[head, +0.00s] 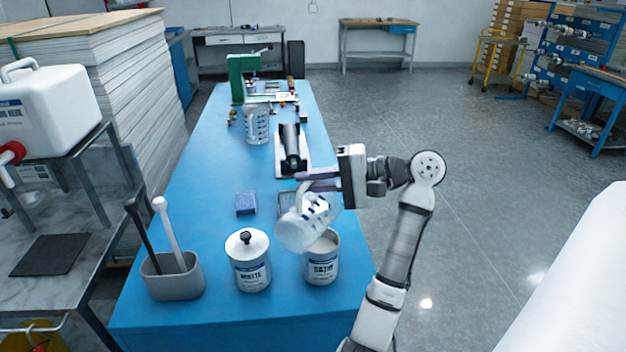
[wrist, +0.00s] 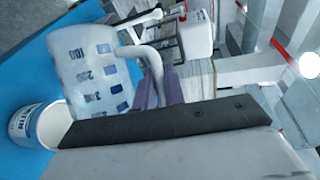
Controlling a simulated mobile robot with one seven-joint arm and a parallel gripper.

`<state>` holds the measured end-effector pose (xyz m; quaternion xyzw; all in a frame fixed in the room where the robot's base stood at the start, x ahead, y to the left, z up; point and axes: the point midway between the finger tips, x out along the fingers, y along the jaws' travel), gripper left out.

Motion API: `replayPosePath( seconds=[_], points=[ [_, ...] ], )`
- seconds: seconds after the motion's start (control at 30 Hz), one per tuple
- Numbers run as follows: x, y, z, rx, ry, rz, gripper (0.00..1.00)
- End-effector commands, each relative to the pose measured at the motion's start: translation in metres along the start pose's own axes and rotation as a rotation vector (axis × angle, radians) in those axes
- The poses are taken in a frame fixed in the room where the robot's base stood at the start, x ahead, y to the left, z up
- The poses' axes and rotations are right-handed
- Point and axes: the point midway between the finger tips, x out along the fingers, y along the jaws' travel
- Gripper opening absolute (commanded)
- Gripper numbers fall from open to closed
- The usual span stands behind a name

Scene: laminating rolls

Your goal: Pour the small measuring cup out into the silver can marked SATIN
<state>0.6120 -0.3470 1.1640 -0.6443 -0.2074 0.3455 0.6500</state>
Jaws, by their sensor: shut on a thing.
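The small measuring cup (head: 293,232) is clear with blue marks and hangs tilted in the air. My gripper (head: 312,180), with purple fingers, is shut on its handle. The cup is above and slightly left of the silver can marked SATIN (head: 320,268), which stands upright and open on the blue table. In the wrist view the tilted cup (wrist: 90,75) fills the upper left, its handle at the purple fingers (wrist: 160,88). An open can (wrist: 22,128), apparently the SATIN one, is at the lower left. I cannot tell whether anything flows from the cup.
A second silver can (head: 252,275) with a knobbed lid stands just left. A grey holder (head: 172,280) with two upright tools is further left. A blue block (head: 246,203), a black roller on a tray (head: 292,150) and a larger measuring cup (head: 257,125) stand further back.

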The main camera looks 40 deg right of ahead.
Motion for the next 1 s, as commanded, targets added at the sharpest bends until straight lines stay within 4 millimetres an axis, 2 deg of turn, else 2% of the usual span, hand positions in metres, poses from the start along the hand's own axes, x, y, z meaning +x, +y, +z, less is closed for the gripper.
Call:
replayPosePath(
  seconds=[0.7, 1.0],
  points=[
    [0.012, 0.013, 0.023, -0.182, 0.038, 0.075, 0.00],
    [0.013, 0.013, 0.026, -0.203, 0.043, 0.084, 0.00]
  ],
)
